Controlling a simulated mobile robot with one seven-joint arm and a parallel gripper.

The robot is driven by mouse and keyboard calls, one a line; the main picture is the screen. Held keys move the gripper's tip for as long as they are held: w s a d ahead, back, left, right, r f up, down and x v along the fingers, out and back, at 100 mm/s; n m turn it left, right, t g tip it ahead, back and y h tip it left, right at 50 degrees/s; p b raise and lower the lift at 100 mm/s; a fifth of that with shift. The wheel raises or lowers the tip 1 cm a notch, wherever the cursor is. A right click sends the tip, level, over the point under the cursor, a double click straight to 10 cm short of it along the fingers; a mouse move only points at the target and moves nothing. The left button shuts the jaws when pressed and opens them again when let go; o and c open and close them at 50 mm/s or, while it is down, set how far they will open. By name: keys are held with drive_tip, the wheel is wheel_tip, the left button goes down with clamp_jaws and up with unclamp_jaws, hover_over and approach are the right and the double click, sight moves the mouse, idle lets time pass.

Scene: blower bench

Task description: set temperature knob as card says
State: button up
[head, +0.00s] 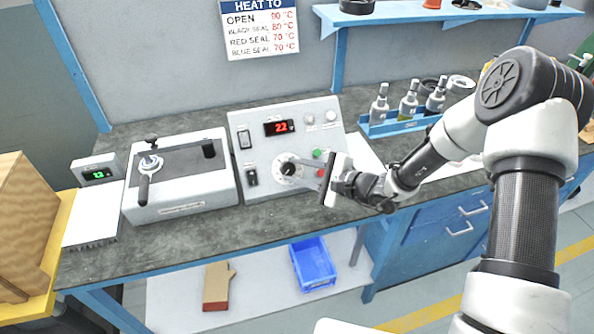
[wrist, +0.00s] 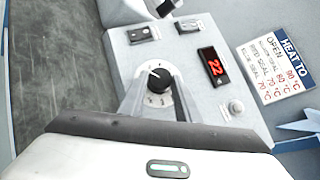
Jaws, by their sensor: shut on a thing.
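The temperature knob (head: 287,170) is a black knob on a white dial on the front of the grey control box (head: 243,125). In the wrist view the knob (wrist: 158,77) sits between my two fingers, with dial marks around it. My gripper (head: 291,166) is shut on the knob; its fingers (wrist: 156,82) partly cover the dial sides. The red display (head: 279,127) reads 22, also in the wrist view (wrist: 213,67). The card (head: 260,28) on the wall says HEAT TO: OPEN 90 °C, two seal lines at 70 and one at 80.
Left of the box stands a grey unit with a black-handled lever (head: 150,170), and a small green display (head: 97,174) beside it. Green and red buttons (head: 318,154) sit close to my fingers. A shelf is above.

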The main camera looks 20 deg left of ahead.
drive_tip(key=shift+f, duration=0.1)
drive_tip(key=m+t+b, duration=0.1)
drive_tip(key=m+b, duration=0.1)
drive_tip(key=b, duration=0.1)
drive_tip(key=shift+s+f+m+t, duration=0.2)
drive_tip(key=shift+f+m+t, duration=0.1)
drive_tip(key=shift+t, duration=0.1)
drive_tip(key=shift+s+a+m+t+b, duration=0.15)
drive_tip(key=shift+m+t+b, duration=0.6)
drive_tip(key=shift+m+t, duration=0.4)
drive_tip(key=shift+s+r+m+t+h, duration=0.1)
drive_tip(key=shift+m+t+h, duration=0.4)
drive_tip(key=shift+m+t, duration=0.7)
drive_tip(key=shift+m+g, duration=0.25)
drive_tip(key=shift+m, duration=0.2)
drive_tip(key=o, duration=1.1)
drive_tip(key=shift+c, duration=0.2)
